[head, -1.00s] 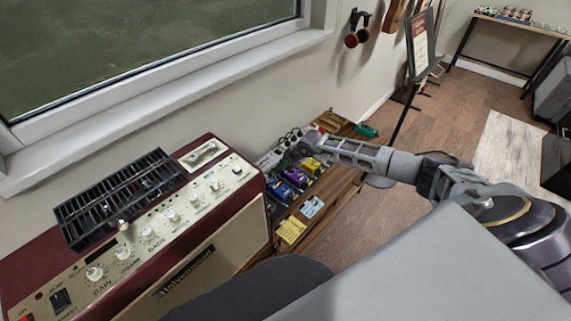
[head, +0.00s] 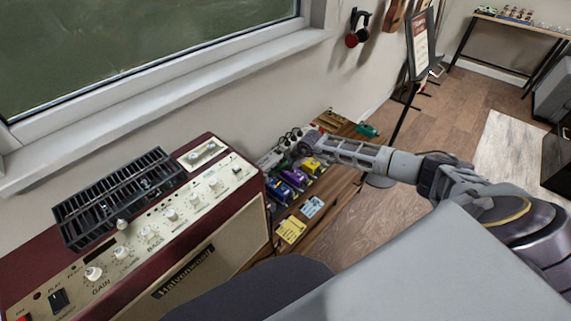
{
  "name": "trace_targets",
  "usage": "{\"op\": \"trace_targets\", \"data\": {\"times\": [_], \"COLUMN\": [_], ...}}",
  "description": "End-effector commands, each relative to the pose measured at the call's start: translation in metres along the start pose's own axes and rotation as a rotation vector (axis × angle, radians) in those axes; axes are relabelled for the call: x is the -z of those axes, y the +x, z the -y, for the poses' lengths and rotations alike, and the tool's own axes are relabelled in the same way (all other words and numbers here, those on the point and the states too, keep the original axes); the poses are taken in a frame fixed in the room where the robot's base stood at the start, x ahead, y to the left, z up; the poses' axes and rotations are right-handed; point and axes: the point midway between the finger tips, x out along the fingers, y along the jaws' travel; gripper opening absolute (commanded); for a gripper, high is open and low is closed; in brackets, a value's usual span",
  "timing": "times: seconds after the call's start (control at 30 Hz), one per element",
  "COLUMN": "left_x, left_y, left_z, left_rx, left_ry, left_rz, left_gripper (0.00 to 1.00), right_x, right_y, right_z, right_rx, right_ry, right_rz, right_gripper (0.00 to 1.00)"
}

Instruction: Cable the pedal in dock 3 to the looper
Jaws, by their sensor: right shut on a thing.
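Several small pedals stand in a row on a low wooden bench beside the amp: a blue one (head: 279,190), a purple one (head: 295,178) and a yellow one (head: 311,166). A green pedal (head: 367,130) sits at the bench's far end. My right gripper (head: 303,149) reaches in from the right, low over the row near the yellow pedal. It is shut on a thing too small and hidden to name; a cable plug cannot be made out. Dock numbers and the looper cannot be told apart here. My left gripper is out of view.
A maroon amp (head: 215,259) with a black rack on top fills the lower left. A sign stand (head: 420,45) rises behind my right arm.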

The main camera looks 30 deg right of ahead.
Motion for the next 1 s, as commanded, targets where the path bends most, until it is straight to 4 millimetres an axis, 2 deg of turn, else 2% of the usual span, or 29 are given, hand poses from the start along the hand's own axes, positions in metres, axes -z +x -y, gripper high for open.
{"op": "trace_targets", "data": {"times": [1.0], "left_x": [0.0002], "left_y": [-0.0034], "left_z": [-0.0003], "left_rx": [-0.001], "left_ry": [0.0], "left_rz": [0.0], "left_gripper": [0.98], "right_x": [0.0002], "right_y": [-0.0086], "right_z": [0.0058], "right_rx": [0.002], "right_ry": [0.0], "right_rz": [0.0], "right_gripper": [0.0]}}
